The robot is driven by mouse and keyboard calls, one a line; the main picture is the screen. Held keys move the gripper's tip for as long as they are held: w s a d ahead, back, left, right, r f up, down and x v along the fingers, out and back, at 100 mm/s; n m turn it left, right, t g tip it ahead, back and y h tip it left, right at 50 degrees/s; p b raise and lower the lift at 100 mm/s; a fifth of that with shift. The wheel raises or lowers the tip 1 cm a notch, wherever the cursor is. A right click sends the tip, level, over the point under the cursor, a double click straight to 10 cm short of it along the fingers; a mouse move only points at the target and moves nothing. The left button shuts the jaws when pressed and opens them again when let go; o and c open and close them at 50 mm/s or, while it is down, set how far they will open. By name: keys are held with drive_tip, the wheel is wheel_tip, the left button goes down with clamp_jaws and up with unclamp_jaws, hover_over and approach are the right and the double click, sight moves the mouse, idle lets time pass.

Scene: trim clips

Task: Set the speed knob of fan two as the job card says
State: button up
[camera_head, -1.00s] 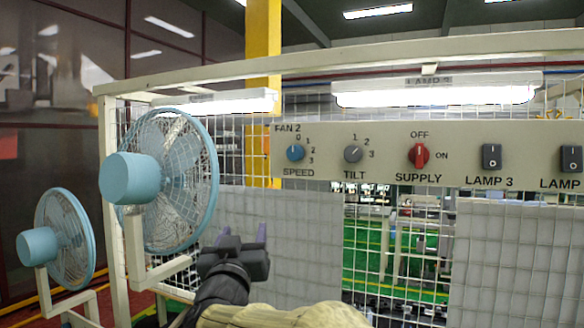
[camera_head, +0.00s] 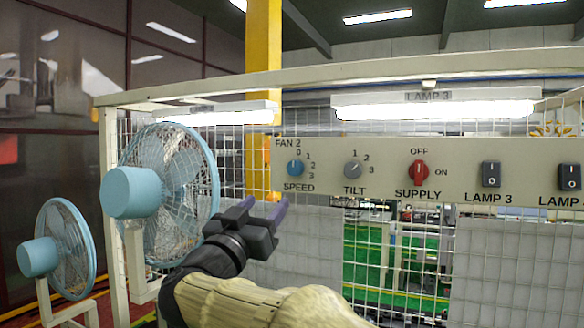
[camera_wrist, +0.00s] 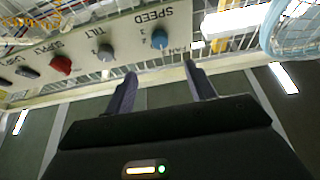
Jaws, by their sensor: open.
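The blue speed knob (camera_head: 295,168) of fan two is on the left of the beige control panel, with the marks 0, 1, 2 and 3 around it. Its white pointer line appears to be near 0. It also shows in the wrist view (camera_wrist: 159,39). My gripper (camera_head: 264,208) is open and empty, below and left of the knob in the head view, not touching it. In the wrist view the two fingers (camera_wrist: 158,80) are apart, with the knob beyond them. Two blue fans stand at the left; the nearer one (camera_head: 130,192) is beside the panel. No job card can be made out.
Right of the speed knob are the grey tilt knob (camera_head: 353,170), the red supply knob (camera_head: 418,172) and the lamp 3 switch (camera_head: 490,174). White mesh surrounds the panel. Lit lamps (camera_head: 435,110) hang above it.

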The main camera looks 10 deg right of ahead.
sight(293, 171)
drive_tip(key=p+x, duration=0.6)
drive_tip(key=x, duration=0.7)
drive_tip(key=shift+w+d+r, duration=0.1)
drive_tip(key=shift+r, duration=0.1)
drive_tip(key=shift+w+d+p, duration=0.25)
drive_tip(key=shift+w+p, duration=0.15)
drive_tip(key=c, duration=1)
